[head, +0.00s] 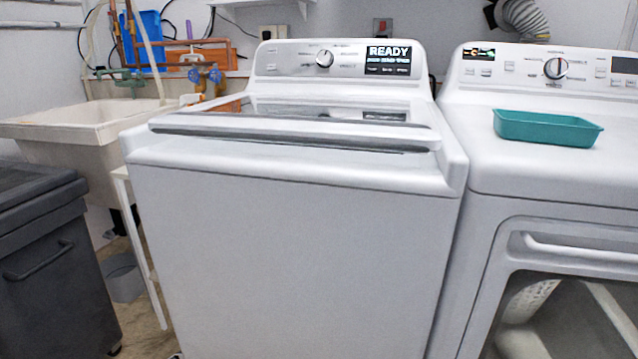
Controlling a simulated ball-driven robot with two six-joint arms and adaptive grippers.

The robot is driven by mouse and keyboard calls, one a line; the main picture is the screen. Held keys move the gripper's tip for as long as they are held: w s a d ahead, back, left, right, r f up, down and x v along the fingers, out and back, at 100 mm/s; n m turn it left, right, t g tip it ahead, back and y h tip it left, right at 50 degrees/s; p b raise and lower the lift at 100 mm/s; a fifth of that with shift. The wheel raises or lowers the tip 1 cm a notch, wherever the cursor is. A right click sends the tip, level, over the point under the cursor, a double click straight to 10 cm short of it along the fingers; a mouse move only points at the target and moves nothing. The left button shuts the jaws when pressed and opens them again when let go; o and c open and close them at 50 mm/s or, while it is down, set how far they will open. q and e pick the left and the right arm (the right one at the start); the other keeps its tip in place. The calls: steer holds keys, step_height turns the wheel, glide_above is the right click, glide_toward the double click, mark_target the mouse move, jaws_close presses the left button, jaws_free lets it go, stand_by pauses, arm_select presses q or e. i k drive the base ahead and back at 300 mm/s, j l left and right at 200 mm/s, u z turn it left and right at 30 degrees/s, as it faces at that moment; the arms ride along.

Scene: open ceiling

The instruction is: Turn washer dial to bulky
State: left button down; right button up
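The washer (290,250) is a white top-loader in the middle of the head view, with its lid closed. Its dial (324,59) is a round silver knob on the back control panel, left of a dark display (388,61) that reads READY. The small labels around the dial are too small to read, so I cannot tell which setting it points to. Neither of my grippers shows in the head view.
A white dryer (560,190) stands close on the right, with its own dial (555,68) and a teal tray (547,128) on top. A utility sink (75,125) and a dark bin (50,265) stand on the left. The space above the washer lid is clear.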

mark_target(325, 57)
steer(key=i+j+u, duration=0.1)
steer(key=i+j, duration=0.15)
steer(key=j, duration=0.2)
steer(key=i+j+u, duration=0.1)
steer(key=i+j, duration=0.15)
steer(key=j, duration=0.15)
steer(key=i+j+u, duration=0.1)
steer(key=i+j, duration=0.2)
steer(key=j, duration=0.1)
